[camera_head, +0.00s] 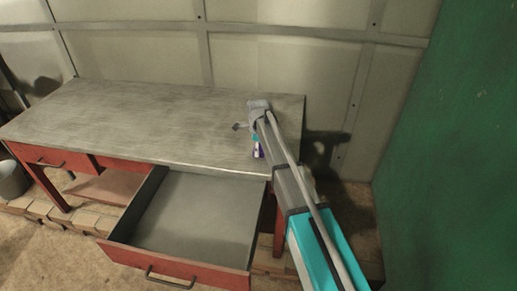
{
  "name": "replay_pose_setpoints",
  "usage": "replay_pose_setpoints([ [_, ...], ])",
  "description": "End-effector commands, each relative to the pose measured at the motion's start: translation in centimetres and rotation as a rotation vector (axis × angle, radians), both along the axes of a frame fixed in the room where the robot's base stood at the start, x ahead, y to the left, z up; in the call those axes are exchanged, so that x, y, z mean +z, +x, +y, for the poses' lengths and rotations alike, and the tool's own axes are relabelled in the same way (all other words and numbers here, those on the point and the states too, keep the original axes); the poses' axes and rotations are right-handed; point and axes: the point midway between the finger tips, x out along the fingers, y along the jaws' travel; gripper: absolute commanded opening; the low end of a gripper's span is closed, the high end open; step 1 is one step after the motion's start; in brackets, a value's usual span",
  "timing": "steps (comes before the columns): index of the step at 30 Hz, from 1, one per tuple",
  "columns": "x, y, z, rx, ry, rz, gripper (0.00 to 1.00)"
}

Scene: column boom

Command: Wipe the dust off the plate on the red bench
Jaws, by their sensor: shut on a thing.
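The red bench (125,165) has a wide grey worktop (150,115) with a worn, streaky surface. I cannot make out a separate plate or a distinct patch of dust on it. My arm reaches in from the lower right, and its end is over the right part of the worktop. My gripper (241,127) is small and dark here, mostly hidden by my arm. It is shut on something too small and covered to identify. A small purple and white thing (258,151) shows beside my arm near the front edge; I cannot tell whether it touches the worktop.
A drawer (190,220) of the bench is pulled far out at the front, empty. A grey bucket (12,180) stands at the left. A panelled wall (290,60) is behind and a green wall (455,150) at the right. The worktop's left and middle are clear.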

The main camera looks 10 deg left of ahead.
Motion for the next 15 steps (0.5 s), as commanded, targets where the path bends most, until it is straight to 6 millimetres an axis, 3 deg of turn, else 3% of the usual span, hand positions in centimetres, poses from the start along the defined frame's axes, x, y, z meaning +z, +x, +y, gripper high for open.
replay_pose_setpoints([
  [15, 4.1, 0.0, -0.1, 0.0, -0.001, 0.0, 0.49],
])
